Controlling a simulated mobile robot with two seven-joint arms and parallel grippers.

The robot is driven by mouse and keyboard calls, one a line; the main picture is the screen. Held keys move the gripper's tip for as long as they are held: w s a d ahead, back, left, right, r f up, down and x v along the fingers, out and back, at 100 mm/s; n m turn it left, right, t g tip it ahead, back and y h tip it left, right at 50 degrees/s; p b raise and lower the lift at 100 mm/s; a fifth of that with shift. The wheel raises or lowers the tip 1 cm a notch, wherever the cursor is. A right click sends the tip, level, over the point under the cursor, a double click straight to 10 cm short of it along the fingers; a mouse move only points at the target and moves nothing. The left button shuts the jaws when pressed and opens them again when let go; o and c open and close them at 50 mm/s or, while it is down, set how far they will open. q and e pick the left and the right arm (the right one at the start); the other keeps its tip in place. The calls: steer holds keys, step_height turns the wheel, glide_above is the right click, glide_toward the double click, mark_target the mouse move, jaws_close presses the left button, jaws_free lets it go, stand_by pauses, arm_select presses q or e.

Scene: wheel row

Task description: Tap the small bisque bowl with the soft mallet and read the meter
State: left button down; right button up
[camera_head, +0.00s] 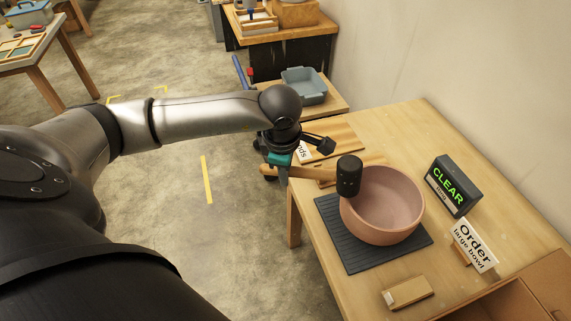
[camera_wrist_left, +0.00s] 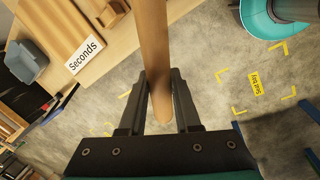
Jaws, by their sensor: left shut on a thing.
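A pinkish bowl (camera_head: 385,208) stands upright on a dark ribbed mat (camera_head: 352,252) on the wooden table. It is the only bowl I can make out on this table. My left gripper (camera_head: 276,166) is shut on the wooden handle of the mallet (camera_head: 348,178); the handle also shows between the fingers in the left wrist view (camera_wrist_left: 154,45). The black mallet head overlaps the bowl's left rim in the head view; I cannot tell whether they touch. The meter (camera_head: 453,187) behind the bowl reads "CLEAR" in green. My right gripper is not in view.
A card reading "Order large bowl" (camera_head: 474,246) stands at the right. A small wooden block (camera_head: 408,293) lies in front, and an open wooden box (camera_head: 520,295) at lower right. A "Seconds" card (camera_wrist_left: 85,55) stands by wooden boards. A grey-blue tub (camera_head: 304,86) sits beyond.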

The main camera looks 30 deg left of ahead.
arm_select(q)
step_height(320, 180, up, 9)
steer(key=p, duration=0.5)
steer(key=shift+p, duration=0.35)
steer(key=shift+f, duration=0.1)
